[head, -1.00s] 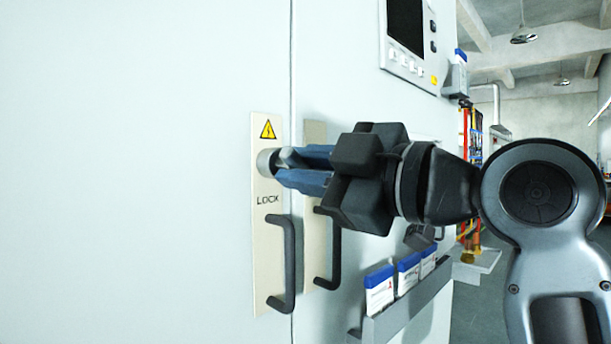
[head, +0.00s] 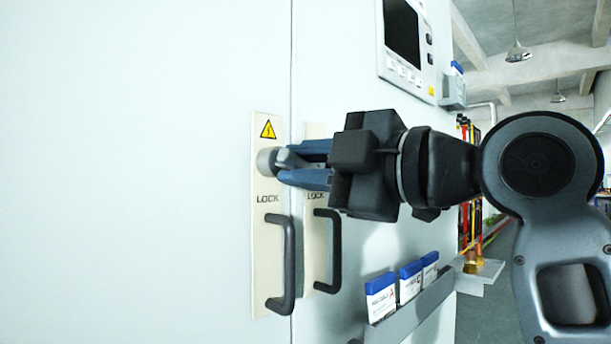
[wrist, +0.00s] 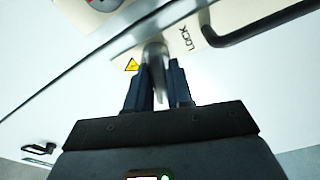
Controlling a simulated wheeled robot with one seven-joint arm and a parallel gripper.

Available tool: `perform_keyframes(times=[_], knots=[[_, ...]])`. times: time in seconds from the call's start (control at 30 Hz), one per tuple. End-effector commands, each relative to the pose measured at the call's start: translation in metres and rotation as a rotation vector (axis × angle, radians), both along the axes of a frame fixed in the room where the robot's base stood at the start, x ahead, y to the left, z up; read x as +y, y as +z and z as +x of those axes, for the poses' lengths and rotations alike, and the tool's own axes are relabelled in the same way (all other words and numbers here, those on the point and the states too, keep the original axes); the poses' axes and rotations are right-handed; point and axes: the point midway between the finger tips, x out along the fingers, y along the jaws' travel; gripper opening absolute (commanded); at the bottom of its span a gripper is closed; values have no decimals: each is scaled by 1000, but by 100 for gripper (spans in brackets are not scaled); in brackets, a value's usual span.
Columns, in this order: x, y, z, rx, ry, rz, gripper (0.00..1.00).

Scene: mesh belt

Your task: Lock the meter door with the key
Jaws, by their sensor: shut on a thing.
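A pale lock plate (head: 267,230) with a yellow warning sign and the word LOCK is on the left door of the cabinet. A round grey lock (head: 266,160) sticks out of it above a dark handle (head: 288,262). My gripper (head: 286,164) is at the lock, its blue fingers shut on the grey key (head: 287,157). The key's head shows between the fingertips, its tip at the lock; the fingers partly hide it. In the wrist view, the key (wrist: 157,88) is between the fingers, in line with the lock (wrist: 153,54). How deep it sits cannot be seen.
A second plate with a dark handle (head: 330,250) is just right of the door seam, below my gripper. A rack (head: 405,312) with several blue-topped boxes juts out at lower right. A screen panel (head: 404,40) is above. The left door face is clear.

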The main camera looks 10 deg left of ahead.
Motion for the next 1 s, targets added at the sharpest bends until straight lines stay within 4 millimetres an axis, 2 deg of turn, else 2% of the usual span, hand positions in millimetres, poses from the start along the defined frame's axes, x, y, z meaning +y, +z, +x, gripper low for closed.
perform_keyframes(times=[0.43,1.0], knots=[[4,-1,-3,-29,11,-23,0],[4,-2,-3,-246,11,-193,0]])
